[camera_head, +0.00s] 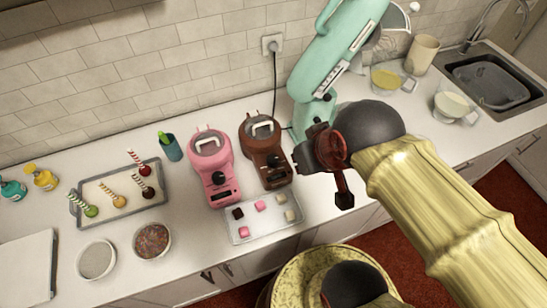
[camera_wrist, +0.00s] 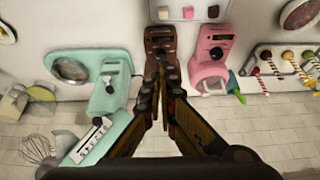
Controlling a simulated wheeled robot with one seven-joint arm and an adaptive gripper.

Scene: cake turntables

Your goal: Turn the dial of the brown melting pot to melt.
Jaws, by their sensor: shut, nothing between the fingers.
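The brown melting pot (camera_head: 264,145) stands on the counter beside a similar pink one. Its round black dial (camera_head: 272,159) is on the front, and I cannot read its setting. My gripper (camera_head: 306,154) is just right of the brown pot in the head view. In the wrist view the brown pot (camera_wrist: 160,32) is straight beyond my fingertips (camera_wrist: 161,70), which meet with nothing between them.
The pink melting pot (camera_head: 211,165) stands close on the left. A mint stand mixer (camera_head: 325,60) rises behind and right. A tray of small sweets (camera_head: 240,232) lies in front of both pots. A cake-pop tray (camera_head: 112,215) and bowls stand farther left.

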